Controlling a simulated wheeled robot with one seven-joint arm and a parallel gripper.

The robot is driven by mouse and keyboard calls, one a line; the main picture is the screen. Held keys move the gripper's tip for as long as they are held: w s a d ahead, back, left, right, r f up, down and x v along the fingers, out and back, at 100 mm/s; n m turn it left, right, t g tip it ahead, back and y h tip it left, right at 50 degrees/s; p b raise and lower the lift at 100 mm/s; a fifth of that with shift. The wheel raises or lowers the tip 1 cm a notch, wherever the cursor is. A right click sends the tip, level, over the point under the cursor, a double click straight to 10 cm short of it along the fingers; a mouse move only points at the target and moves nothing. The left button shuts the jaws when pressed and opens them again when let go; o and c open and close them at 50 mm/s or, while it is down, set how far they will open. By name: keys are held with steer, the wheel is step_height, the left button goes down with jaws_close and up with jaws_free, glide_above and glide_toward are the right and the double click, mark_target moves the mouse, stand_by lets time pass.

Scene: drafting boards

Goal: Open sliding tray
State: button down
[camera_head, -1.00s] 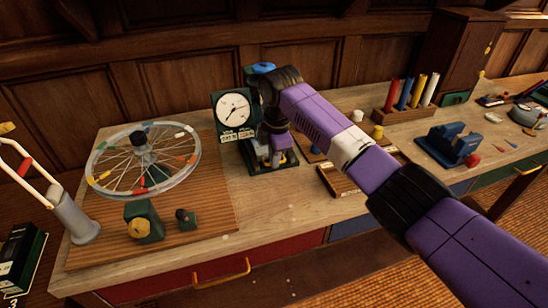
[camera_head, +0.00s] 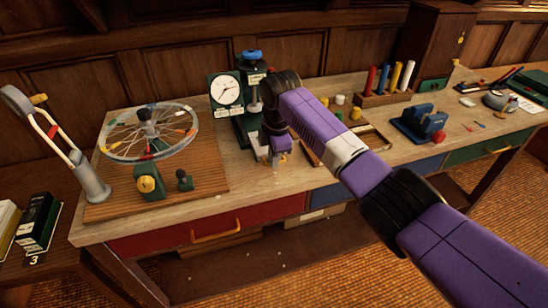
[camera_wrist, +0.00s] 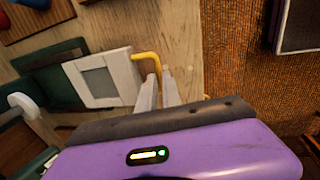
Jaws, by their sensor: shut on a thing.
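The sliding tray (camera_wrist: 108,78) is a pale frame with a grey panel, seen in the wrist view. It extends out from a dark green base (camera_wrist: 48,80), towards the bench's front edge. A yellow handle (camera_wrist: 147,58) is at its outer end. My gripper (camera_wrist: 157,82) is shut on this handle, its pale fingers beside the tray's end. In the head view, the green device with a white dial (camera_head: 228,90) and a blue knob stands behind my gripper (camera_head: 272,160). My arm and wrist hide most of the tray there.
A spoked wheel (camera_head: 148,133) on a wooden board is to the left. A blue block-shaped stand (camera_head: 419,124) and a rack of coloured rods (camera_head: 389,80) are to the right.

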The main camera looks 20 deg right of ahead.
steer(key=c, duration=1.5)
jaws_free()
steer(key=shift+r, duration=0.1)
steer(key=r, duration=0.2)
steer(key=s+r, duration=0.1)
steer(key=r, duration=0.4)
steer(key=shift+s+r+b, duration=0.15)
steer(key=shift+r+b, duration=0.15)
steer(key=shift+b, duration=0.05)
